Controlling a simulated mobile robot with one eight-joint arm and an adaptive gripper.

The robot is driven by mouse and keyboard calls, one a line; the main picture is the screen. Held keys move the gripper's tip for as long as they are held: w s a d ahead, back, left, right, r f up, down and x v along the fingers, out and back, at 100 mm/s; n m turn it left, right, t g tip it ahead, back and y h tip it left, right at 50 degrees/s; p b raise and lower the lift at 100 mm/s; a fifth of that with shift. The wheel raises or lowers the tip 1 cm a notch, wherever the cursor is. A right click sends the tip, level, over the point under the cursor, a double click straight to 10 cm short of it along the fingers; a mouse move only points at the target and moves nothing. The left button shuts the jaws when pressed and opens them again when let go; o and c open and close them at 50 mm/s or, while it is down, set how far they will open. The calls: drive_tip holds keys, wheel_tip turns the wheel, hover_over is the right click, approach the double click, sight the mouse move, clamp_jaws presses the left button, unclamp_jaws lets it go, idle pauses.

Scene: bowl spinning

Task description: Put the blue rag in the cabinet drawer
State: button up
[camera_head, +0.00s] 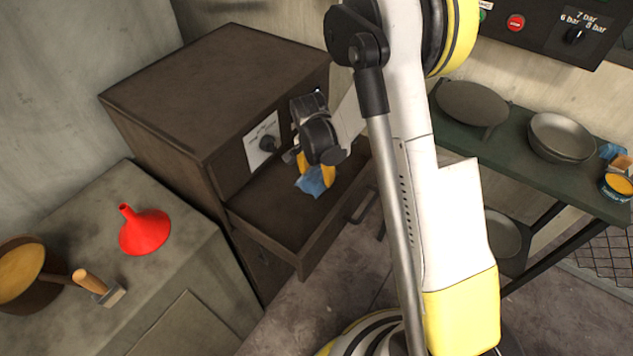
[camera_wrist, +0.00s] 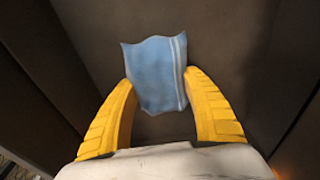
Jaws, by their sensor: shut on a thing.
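The blue rag (camera_head: 316,180) is between the yellow fingers of my gripper (camera_head: 317,172), over the open cabinet drawer (camera_head: 262,222). In the wrist view the rag (camera_wrist: 155,72) spreads between the two fingertips of my gripper (camera_wrist: 158,85), which are shut on it. The dark drawer floor (camera_wrist: 225,40) lies behind the rag. I cannot tell whether the rag touches the floor. The brown cabinet (camera_head: 205,95) has the drawer pulled out toward the front right.
The drawer is otherwise bare where visible.

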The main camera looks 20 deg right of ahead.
drive_tip(key=shift+f, duration=1)
drive_tip(key=shift+f+b, duration=0.1)
drive_tip(key=shift+b, duration=0.2)
drive_tip(key=shift+f, duration=0.15)
drive_tip(key=o, duration=1.3)
drive_tip(key=shift+r, duration=0.2)
